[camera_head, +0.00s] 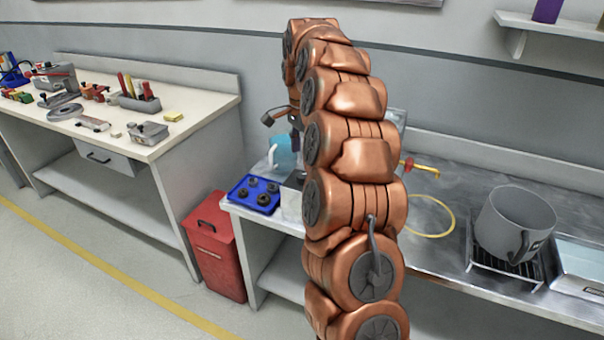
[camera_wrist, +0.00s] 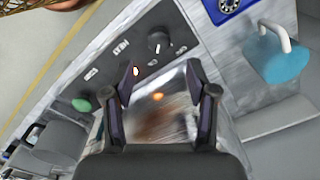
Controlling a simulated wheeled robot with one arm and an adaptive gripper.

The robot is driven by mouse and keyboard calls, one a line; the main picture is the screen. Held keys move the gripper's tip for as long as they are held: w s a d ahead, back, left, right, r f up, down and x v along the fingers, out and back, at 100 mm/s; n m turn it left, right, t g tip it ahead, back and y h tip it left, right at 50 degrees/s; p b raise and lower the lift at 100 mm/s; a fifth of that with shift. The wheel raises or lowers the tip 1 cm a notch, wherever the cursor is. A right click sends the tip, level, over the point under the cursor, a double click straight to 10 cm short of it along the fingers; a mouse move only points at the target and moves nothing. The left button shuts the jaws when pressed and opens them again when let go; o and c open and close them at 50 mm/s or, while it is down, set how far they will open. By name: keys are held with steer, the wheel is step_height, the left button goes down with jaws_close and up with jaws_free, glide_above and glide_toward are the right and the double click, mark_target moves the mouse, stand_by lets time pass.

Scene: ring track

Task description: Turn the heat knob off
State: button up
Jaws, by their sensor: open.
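In the wrist view, a dark control panel carries a round black knob (camera_wrist: 159,43) with a white pointer mark, likely the heat knob. The panel also has a green button (camera_wrist: 82,105), a small lit red spot and small white labels. My gripper (camera_wrist: 160,74) is open and empty. Its two dark fingers stand apart over a shiny metal surface (camera_wrist: 165,115), with the knob just beyond the fingertips and apart from them. The knob's marked setting is too small to read. In the head view my copper arm hides the knob and most of the gripper.
A blue tray (camera_head: 239,194) with dark round parts and a teal vessel (camera_head: 283,152) with a white handle stand near the panel. A grey pot (camera_head: 512,226) stands on a rack at right. A red bin (camera_head: 214,246) stands on the floor between the benches.

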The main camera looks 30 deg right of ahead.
mark_target(302, 174)
steer(key=shift+f+p, duration=0.55)
steer(key=shift+f, duration=3.15)
jaws_close()
